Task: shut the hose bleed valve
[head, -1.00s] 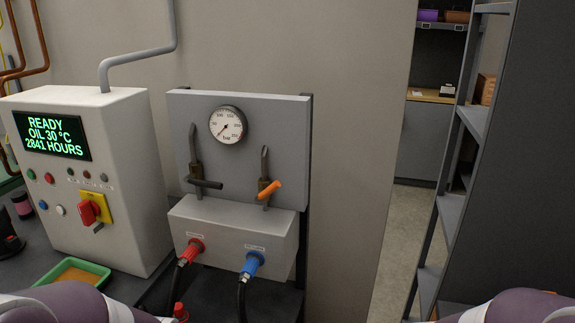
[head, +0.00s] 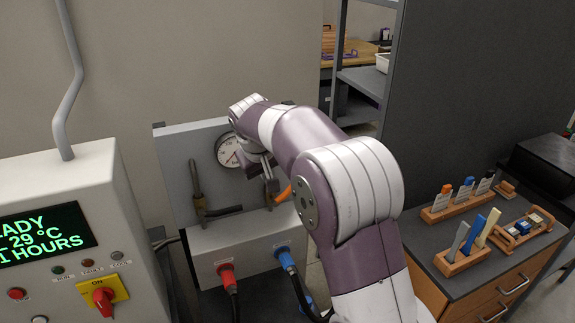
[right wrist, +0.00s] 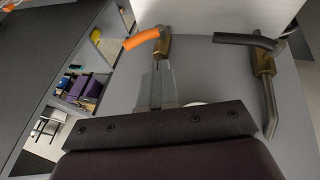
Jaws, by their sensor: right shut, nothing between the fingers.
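The grey valve panel (head: 177,160) carries two levers. The orange lever (head: 283,195) is above the blue hose fitting (head: 284,257); it points sideways from its valve body and also shows in the right wrist view (right wrist: 143,40). The black lever (head: 224,211) is above the red hose fitting (head: 226,274) and shows at right in the wrist view (right wrist: 243,40). I cannot read which valve is the bleed. My right gripper (right wrist: 161,66) is shut and empty, its tips close to the orange lever's valve body; contact is unclear. My left gripper is not in view.
A pressure gauge (head: 230,151) sits on the panel, partly behind my right arm. A control cabinet (head: 95,190) with a red switch stands at left. A drawer unit (head: 490,275) with wooden tool racks (head: 463,250) stands at right, beside a dark shelf side.

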